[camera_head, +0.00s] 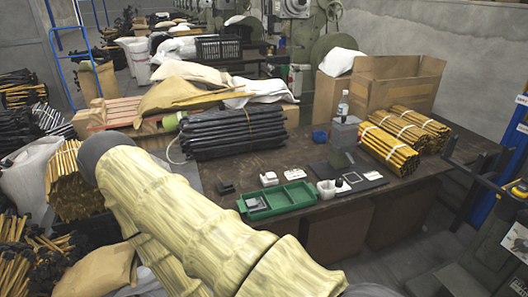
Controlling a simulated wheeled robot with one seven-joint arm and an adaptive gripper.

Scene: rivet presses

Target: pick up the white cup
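A small white cup (326,189) stands on the dark work table, just right of a green tray (288,198). It is small in the view, and I cannot tell whether anything is in it. Small dark and white items lie close against its right side. My arm, with a cream, wood-like surface and a dark grey joint, crosses the lower left foreground. My gripper is not in view. No part of my arm touches the cup in this view.
A grey box (345,132) with a bottle (342,104) on it stands behind the cup. Yellow rod bundles (388,150) lie to the right, black rods (233,132) at the back left. A large cardboard box (395,84) stands behind. Bare table (408,190) shows at front right.

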